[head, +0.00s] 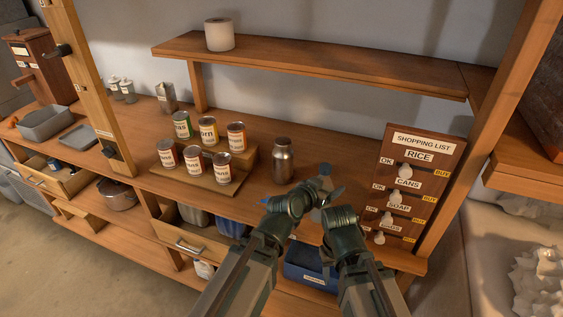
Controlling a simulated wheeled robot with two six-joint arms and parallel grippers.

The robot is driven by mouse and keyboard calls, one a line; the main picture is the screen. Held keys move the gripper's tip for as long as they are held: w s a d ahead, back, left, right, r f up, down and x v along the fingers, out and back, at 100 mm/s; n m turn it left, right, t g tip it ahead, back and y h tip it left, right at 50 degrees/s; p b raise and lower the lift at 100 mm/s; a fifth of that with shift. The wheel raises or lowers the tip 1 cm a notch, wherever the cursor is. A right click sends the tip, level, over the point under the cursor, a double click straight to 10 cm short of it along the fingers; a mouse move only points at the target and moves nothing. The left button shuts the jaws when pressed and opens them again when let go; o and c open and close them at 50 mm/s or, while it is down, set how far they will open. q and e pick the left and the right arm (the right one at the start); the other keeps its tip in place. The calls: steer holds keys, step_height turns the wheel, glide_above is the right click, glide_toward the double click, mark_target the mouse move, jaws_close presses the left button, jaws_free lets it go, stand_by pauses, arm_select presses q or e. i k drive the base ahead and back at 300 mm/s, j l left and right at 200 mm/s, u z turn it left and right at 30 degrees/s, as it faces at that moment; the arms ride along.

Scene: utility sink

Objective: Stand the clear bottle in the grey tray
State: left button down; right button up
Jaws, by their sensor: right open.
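A bottle-shaped jar with a dark cap (283,162) stands upright on the wooden counter, right of the cans. It looks greyish and glossy, and I cannot tell if it is the clear bottle. A shallow grey tray (78,138) lies on the counter at the far left and looks empty. My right gripper (322,186) is open and empty, to the right of the jar and nearer to me, apart from it. My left gripper (284,203) is at the counter's front edge, below the jar in the picture; its fingers overlap the other arm's and their opening is unclear.
Several labelled cans (208,131) stand on a stepped wooden stand between jar and tray. A deeper grey bin (45,124) is beside the tray. A wooden post (95,85) rises near the tray. A shopping list board (412,185) stands at right. A shelf (310,66) hangs above.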

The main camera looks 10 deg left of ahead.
mark_target(83, 138)
steer(key=j+u, duration=0.35)
steer(key=u, duration=0.15)
steer(key=i+j+u, duration=0.2)
steer(key=u, duration=0.3)
steer(key=i+j+u, duration=0.15)
steer(key=j+u, duration=0.2)
steer(key=u, duration=0.15)
steer(key=i+j+u, duration=0.25)
steer(key=u, duration=0.25)
steer(key=i+j+u, duration=0.1)
steer(key=i+u, duration=0.4)
steer(key=i+j+z, duration=0.3)
steer(key=i, duration=0.25)
steer(key=i+z, duration=0.2)
steer(key=z, duration=0.2)
steer(key=i+j+z, duration=0.2)
steer(key=z, duration=0.15)
steer(key=i+j+z, duration=0.2)
steer(key=z, duration=0.2)
steer(key=i+j+z, duration=0.15)
steer(key=z, duration=0.25)
steer(key=i+j+z, duration=0.2)
steer(key=j, duration=0.15)
steer(key=j+z, duration=0.25)
steer(key=i+j, duration=0.1)
steer(key=j, duration=0.25)
steer(key=k+u, duration=0.05)
